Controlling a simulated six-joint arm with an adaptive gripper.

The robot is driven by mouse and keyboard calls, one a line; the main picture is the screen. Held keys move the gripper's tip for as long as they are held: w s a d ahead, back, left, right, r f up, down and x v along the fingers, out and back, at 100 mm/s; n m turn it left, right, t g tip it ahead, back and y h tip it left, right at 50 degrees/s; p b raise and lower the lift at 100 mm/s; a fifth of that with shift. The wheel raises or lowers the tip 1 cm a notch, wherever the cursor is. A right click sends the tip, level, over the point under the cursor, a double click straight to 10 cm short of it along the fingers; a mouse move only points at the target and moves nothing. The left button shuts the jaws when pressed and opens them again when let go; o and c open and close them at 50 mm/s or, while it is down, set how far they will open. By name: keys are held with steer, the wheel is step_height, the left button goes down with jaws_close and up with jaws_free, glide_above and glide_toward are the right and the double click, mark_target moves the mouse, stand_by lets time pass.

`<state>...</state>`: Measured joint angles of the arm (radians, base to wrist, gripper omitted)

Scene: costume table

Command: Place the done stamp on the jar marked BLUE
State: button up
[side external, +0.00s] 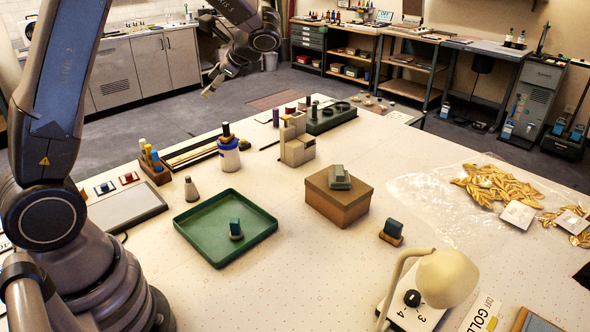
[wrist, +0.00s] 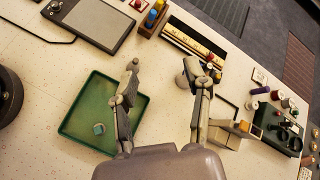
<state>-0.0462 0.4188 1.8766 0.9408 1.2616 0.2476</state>
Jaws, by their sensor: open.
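A white jar with a blue band (side external: 229,158) stands beyond the green tray; its lettering is too small to read. A dark upright piece stands on its top. A small teal stamp-like block (side external: 236,229) sits on a round base in the green tray (side external: 190,221); it also shows in the wrist view (wrist: 99,129). A similar teal block (side external: 391,231) on a wooden base stands right of the cardboard box. I cannot read which is the done stamp. My gripper (wrist: 170,72) is open and empty, high above the table, with the tray below its left finger.
A cardboard box (side external: 338,204) carries a grey-green object (side external: 340,178). A cream lamp (side external: 447,278) stands at the front right. Bare table lies between tray and box.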

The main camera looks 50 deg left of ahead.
steer(key=s+d+r+n+t+h, duration=0.3)
steer(key=s+d, duration=0.5)
steer(key=s, duration=0.3)
steer(key=s+d+r+n+t+h, duration=0.3)
steer(key=s+d+n+t+h, duration=0.2)
steer(key=s, duration=0.5)
steer(key=d+h, duration=0.2)
steer(key=d, duration=0.1)
steer(key=shift+s+d, duration=0.35)
steer(key=shift+d, duration=0.05)
